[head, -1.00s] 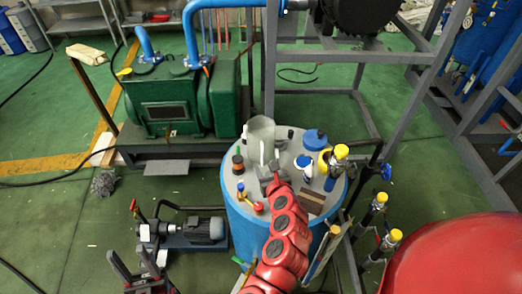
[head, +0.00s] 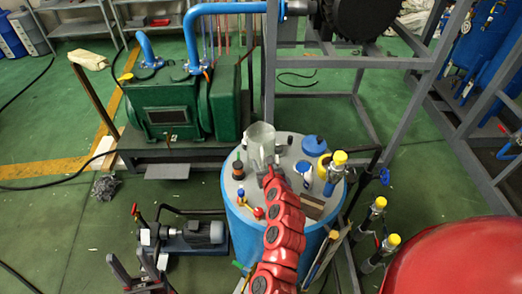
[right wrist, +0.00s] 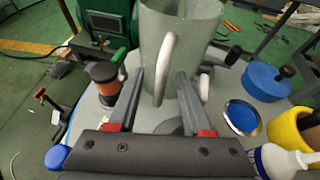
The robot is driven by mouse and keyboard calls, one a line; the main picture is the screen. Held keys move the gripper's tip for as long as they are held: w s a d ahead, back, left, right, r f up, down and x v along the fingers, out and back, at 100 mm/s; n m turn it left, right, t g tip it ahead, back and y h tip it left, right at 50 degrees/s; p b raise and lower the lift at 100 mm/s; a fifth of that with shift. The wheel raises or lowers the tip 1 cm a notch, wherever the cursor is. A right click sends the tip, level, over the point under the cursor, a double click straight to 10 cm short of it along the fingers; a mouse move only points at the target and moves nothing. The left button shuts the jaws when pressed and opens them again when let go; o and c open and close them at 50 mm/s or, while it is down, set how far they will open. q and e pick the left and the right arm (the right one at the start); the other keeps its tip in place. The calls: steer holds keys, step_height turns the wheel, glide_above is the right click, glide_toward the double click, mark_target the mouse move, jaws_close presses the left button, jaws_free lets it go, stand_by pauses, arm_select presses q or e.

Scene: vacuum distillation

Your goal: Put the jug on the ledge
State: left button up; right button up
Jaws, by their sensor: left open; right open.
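The jug (head: 260,137), translucent grey, stands upright on the round grey top of a blue drum (head: 233,203). In the right wrist view the jug (right wrist: 194,28) is just ahead, with its pale handle (right wrist: 166,55) facing me. My right gripper (head: 268,172) is at the jug's near side. Its open fingers (right wrist: 160,75) are on either side of the handle's lower part, with gaps showing. My left gripper (head: 140,272) is open and empty at the lower left, over the floor. I cannot tell which surface is the ledge.
On the drum top, an amber bottle (head: 238,168) is left of the jug, and a blue-lidded container (head: 314,145), a yellow-topped item (head: 324,166) and a white bottle (head: 332,182) are right. A green pump (head: 168,108) and grey frame (head: 350,61) stand behind.

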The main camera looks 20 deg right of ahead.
jaws_close()
stand_by(1.4)
